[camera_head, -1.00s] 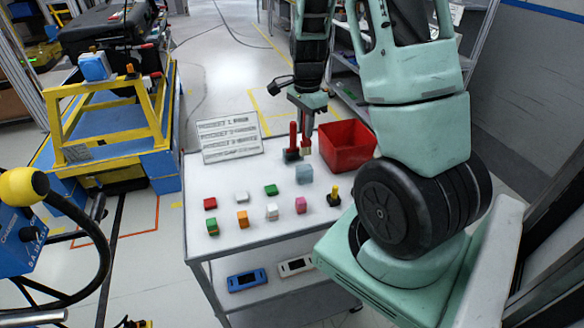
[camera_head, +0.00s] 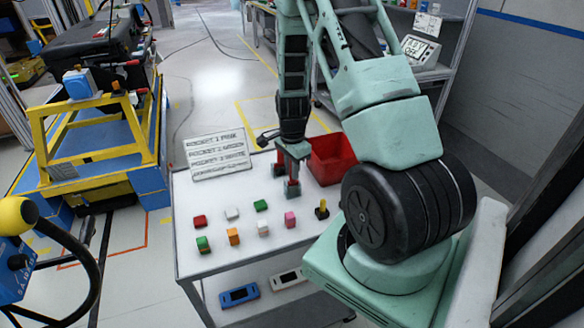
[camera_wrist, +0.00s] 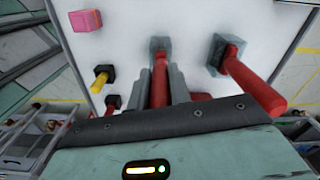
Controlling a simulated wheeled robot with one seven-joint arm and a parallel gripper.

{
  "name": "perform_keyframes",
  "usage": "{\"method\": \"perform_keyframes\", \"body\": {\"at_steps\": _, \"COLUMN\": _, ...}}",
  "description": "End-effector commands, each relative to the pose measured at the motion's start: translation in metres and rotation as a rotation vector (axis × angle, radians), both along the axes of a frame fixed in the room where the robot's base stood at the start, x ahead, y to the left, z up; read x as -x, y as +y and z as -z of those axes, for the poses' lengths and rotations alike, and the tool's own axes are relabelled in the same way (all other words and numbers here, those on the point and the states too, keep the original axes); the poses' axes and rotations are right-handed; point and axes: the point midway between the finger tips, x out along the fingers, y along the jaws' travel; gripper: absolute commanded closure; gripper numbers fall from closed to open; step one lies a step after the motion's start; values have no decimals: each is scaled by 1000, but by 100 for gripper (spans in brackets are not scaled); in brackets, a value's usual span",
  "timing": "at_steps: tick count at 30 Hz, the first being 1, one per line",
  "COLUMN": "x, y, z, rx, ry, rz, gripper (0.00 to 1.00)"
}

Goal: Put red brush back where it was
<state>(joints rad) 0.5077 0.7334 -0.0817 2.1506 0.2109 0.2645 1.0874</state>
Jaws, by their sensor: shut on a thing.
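My gripper (camera_wrist: 161,80) is shut on the upright handle of a red brush (camera_wrist: 160,64). In the head view my gripper (camera_head: 292,170) is low over the cart top, and a short piece of the red brush (camera_head: 292,184) shows below it. The brush's lower end is at a grey block (camera_head: 292,193), which also shows in the wrist view (camera_wrist: 158,43). I cannot tell how deep it sits in the block. A second red-handled brush (camera_wrist: 252,83) stands beside my gripper, on a grey base (camera_wrist: 217,54); in the head view it is mostly hidden.
A red bin (camera_head: 332,160) stands at the cart's back right, close to my gripper. A yellow-handled piece (camera_head: 322,207) and a pink block (camera_head: 290,219) are in front. Several coloured blocks lie to the left. A sign (camera_head: 217,155) stands at the back left.

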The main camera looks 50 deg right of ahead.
Motion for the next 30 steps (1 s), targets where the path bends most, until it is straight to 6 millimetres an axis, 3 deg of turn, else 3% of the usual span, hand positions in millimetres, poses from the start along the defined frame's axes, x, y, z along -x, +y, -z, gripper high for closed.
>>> {"method": "perform_keyframes", "body": {"at_steps": 12, "x": 0, "y": 0, "z": 12, "rx": 0, "ry": 0, "rz": 0, "gripper": 100}}
{"method": "perform_keyframes", "body": {"at_steps": 13, "x": 0, "y": 0, "z": 12, "rx": 0, "ry": 0, "rz": 0, "gripper": 77}}
{"method": "perform_keyframes", "body": {"at_steps": 15, "x": 0, "y": 0, "z": 11, "rx": 0, "ry": 0, "rz": 0, "gripper": 58}}
{"method": "perform_keyframes", "body": {"at_steps": 24, "x": 0, "y": 0, "z": 10, "rx": 0, "ry": 0, "rz": 0, "gripper": 58}}
{"method": "perform_keyframes", "body": {"at_steps": 30, "x": -1, "y": 0, "z": -7, "rx": 3, "ry": -2, "rz": -2, "gripper": 58}}
